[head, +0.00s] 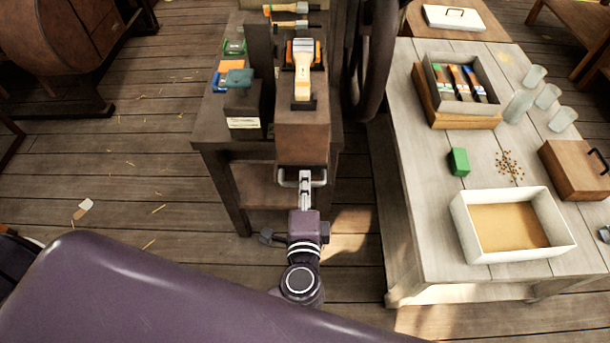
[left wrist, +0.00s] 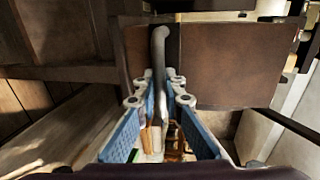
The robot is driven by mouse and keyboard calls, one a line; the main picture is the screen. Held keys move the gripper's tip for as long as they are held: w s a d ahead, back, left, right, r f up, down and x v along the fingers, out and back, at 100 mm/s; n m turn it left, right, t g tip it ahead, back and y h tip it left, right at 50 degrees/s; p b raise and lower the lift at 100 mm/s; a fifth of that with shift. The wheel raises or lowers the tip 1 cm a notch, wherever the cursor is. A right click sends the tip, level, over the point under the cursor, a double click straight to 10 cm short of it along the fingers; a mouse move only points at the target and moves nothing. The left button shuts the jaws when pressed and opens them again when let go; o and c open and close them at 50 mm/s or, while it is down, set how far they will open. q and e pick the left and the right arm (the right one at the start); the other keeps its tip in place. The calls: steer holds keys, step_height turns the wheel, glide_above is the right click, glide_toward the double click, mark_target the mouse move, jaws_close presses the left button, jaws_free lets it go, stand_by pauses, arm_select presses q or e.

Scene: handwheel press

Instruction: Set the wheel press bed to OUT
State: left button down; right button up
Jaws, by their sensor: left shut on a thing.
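The wheel press bed (head: 302,130) is a long brown block at the front of the press, with a brush lying on top. A grey bar handle (head: 287,182) is fixed to its near end face. My left gripper (head: 305,180) is shut on this handle. The left wrist view shows the handle (left wrist: 161,45) running down between the blue-padded fingers of my left gripper (left wrist: 163,78), with the brown end face (left wrist: 225,65) behind it. The dark handwheel (head: 372,65) stands at the back right of the bed. My right gripper is not in view.
A pale table (head: 420,225) stands close on the right, with a white tray (head: 460,225), a green block (head: 459,161) and glass jars. A dark block with a label (head: 243,123) stands left of the bed. The floor left of the press is mostly clear.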

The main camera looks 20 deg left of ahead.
arm_select(q)
steer(key=s, duration=0.2)
steer(key=shift+s+d+f, duration=0.15)
steer(key=shift+s+d, duration=0.15)
steer(key=shift+d, duration=0.1)
steer(key=c, duration=2)
jaws_free()
steer(key=shift+s, duration=0.25)
steer(key=v, duration=1.2)
